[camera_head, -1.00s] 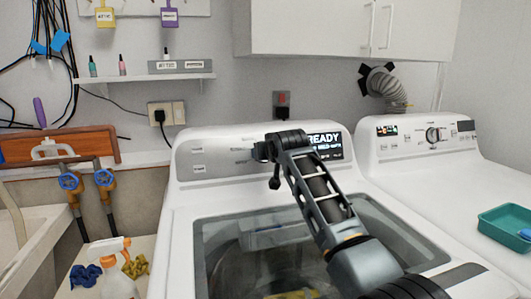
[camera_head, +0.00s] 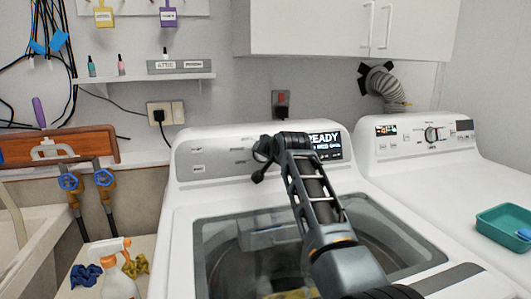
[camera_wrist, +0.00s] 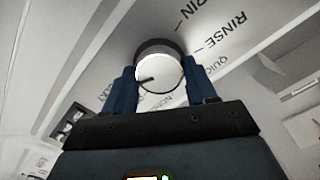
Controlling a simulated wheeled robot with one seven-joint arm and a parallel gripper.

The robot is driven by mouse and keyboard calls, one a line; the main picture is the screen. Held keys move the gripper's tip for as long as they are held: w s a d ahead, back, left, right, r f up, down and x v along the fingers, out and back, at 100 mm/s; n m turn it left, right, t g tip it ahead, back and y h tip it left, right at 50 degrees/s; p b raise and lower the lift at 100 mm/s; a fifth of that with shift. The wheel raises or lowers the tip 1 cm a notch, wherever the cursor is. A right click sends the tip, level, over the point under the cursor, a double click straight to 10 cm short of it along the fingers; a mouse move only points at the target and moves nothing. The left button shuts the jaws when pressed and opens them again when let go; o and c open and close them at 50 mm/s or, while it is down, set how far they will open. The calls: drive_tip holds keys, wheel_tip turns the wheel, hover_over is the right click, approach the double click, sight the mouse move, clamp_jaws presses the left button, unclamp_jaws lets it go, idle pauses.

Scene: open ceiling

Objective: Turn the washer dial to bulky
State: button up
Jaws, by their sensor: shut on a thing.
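The washer (camera_head: 185,225) stands in the middle of the head view, its screen (camera_head: 326,146) lit with "READY". Its dial (camera_wrist: 161,72) shows in the wrist view as a round knob with a pale face and dark side. A dark pointer mark lies on the face's left side. My gripper (camera_wrist: 161,88) has one finger on each side of the dial and is shut on it. In the head view my gripper (camera_head: 262,155) is at the control panel and largely hides the dial.
A dryer (camera_head: 450,180) with its own knob (camera_head: 432,134) stands to the right, with a teal tray (camera_head: 505,228) on top. White cabinets (camera_head: 350,28) hang above. A spray bottle (camera_head: 118,280) stands at the lower left. The washer's glass lid (camera_head: 225,240) lies below my arm.

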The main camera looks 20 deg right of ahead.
idle(0.4)
drive_tip(key=o, duration=1.1)
drive_tip(key=shift+c, duration=0.2)
drive_tip(key=shift+s+r, duration=0.1)
drive_tip(key=p+v, duration=0.7)
drive_tip(key=p, duration=0.1)
drive_tip(key=shift+s, duration=0.25)
drive_tip(key=shift+s, duration=0.1)
